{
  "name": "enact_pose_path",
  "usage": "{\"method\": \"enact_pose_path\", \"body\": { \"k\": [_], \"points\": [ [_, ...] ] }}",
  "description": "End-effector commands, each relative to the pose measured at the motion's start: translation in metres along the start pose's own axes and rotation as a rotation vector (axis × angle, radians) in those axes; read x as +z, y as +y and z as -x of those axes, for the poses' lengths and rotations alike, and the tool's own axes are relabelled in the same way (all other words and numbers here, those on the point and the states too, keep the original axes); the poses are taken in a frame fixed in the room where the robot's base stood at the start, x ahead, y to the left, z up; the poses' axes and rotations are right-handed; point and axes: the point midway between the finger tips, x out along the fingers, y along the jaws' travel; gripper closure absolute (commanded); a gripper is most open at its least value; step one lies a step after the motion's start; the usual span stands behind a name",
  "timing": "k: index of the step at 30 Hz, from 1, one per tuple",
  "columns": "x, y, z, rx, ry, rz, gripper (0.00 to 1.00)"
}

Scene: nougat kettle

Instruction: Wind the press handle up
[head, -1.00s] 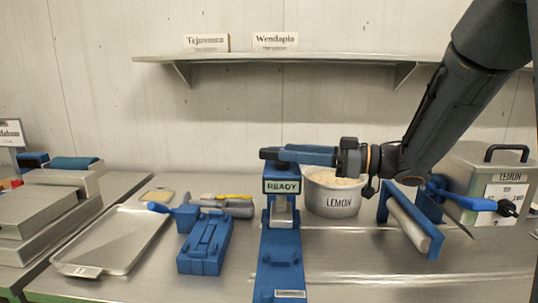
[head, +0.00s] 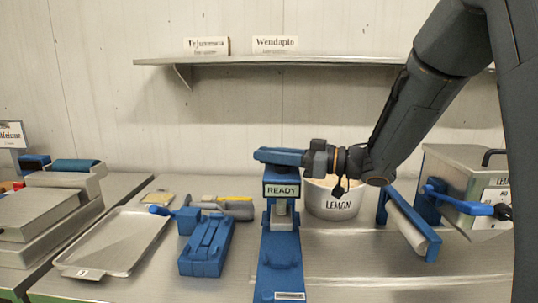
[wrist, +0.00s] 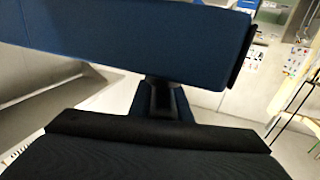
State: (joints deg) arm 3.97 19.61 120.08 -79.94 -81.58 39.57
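The blue press (head: 281,262) stands on the steel table at the middle of the head view. It has a READY sign (head: 282,190) and a grey metal screw part below it. The blue press handle (head: 278,156) lies roughly level across its top. My gripper (head: 318,158) is at the handle's right end and appears shut on it; the fingertips are partly hidden. In the wrist view, the handle (wrist: 120,38) fills the upper part as a wide blue bar, close to a dark part of my gripper.
A LEMON kettle (head: 333,203) stands behind and right of the press. A blue-framed roller (head: 408,222) and a LEMON box (head: 465,175) are farther right. A blue tool block (head: 206,246) and a steel tray (head: 118,244) are left. A shelf (head: 290,59) runs above.

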Motion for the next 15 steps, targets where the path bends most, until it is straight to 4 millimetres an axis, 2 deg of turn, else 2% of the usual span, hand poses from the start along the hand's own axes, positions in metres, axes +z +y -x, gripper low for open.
{"method": "enact_pose_path", "body": {
  "k": [8, 15],
  "points": [
    [-0.0001, -0.0001, 0.0001, -0.013, -0.001, 0.000, 1.00],
    [-0.0007, -0.0029, 0.0003, -0.107, 0.000, 0.001, 1.00]
  ]
}}
